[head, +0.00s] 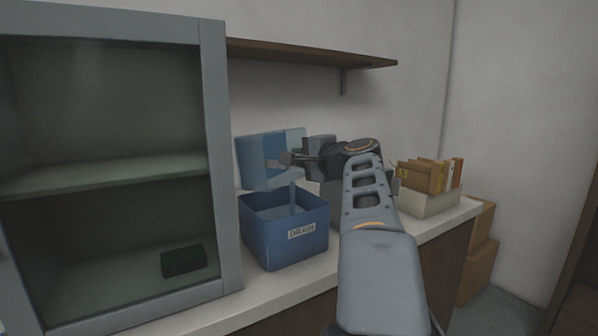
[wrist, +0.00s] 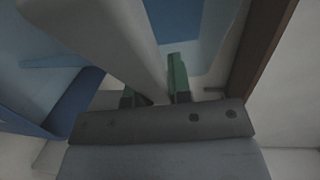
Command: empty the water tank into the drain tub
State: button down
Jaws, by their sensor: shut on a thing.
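The water tank (head: 256,163), a translucent blue box, is in the air above the drain tub in the head view and looks tilted. The tank shows large and pale in the wrist view (wrist: 40,58). My gripper (head: 287,159) is shut on it; in the wrist view the green-tipped fingers (wrist: 152,92) stand either side of a pale grey bar, likely its handle. The drain tub (head: 262,243) is a dark blue open box with a white label, on the counter. A narrow blue strip, apparently water, runs from under the tank into the tub.
A grey glass-fronted cabinet (head: 217,150) stands left of the tub. A cream bin (head: 432,204) with folders is on the counter (head: 462,211) to the right. A brown shelf (head: 310,54) runs along the wall above. Cardboard boxes (head: 479,262) stand beyond the counter's end.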

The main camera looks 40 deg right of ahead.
jog(key=f+t+b, duration=0.1)
jog(key=b, duration=0.3)
jog(key=s+f+m+t+b, duration=0.1)
jog(key=t+b, duration=0.1)
jog(key=b, duration=0.2)
jog(key=shift+s+d, duration=0.3)
jog(key=shift+d, duration=0.05)
jog(key=shift+s+r+b, duration=0.1)
jog(key=shift+b, duration=0.2)
